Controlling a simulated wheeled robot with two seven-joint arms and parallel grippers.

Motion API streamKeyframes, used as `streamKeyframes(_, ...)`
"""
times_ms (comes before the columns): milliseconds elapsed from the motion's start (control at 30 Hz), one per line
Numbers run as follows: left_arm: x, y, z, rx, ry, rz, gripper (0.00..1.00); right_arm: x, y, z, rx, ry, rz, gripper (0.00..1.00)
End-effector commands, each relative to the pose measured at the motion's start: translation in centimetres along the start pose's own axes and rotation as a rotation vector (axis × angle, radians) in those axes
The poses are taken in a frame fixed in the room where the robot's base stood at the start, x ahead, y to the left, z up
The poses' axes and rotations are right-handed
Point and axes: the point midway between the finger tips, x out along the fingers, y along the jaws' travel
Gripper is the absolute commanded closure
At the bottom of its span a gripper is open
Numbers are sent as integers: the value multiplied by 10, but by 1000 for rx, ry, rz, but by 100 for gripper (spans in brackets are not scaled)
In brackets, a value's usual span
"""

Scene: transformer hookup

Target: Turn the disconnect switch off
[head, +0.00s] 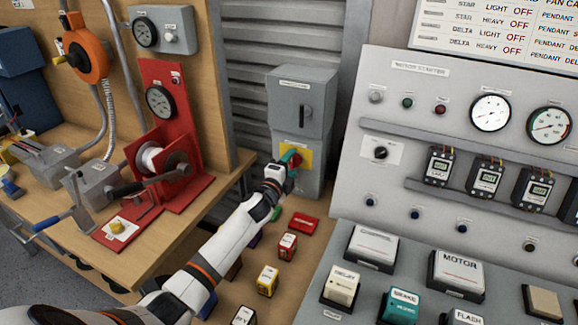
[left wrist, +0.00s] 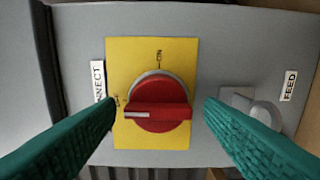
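The disconnect switch is a red rotary knob (left wrist: 160,105) on a yellow plate (left wrist: 125,60), low on the grey box (head: 301,100) in the head view. Its bar lies horizontal, with the white mark at the left end, beside a small label at the plate's left edge that is partly hidden by a finger. The ON label (left wrist: 159,57) is above the knob. My left gripper (left wrist: 160,101) is open, its teal fingers on either side of the knob with small visible gaps. In the head view my left gripper (head: 288,162) covers most of the knob. My right gripper is not in view.
A small grey knob (left wrist: 264,112) by a FEED label sits right of the plate. The grey motor starter panel (head: 420,75) stands to the right. A red winch stand (head: 160,100) is on the wooden bench to the left. Several labelled blocks lie below my left arm.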

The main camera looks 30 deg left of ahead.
Motion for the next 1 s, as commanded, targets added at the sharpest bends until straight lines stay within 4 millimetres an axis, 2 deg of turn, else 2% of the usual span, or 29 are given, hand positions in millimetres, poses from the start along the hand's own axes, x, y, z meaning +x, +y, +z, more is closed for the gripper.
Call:
streamKeyframes(267,0,0,0,2,1,1,36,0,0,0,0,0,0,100)
streamKeyframes(433,-10,-1,-1,2,1,0,36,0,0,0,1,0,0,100)
streamKeyframes(567,-30,-1,-1,4,0,-1,36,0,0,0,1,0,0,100)
streamKeyframes(800,-78,-2,0,3,-1,-1,36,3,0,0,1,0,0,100)
streamKeyframes(1000,-108,-1,0,1,-1,-1,36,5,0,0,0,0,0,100)
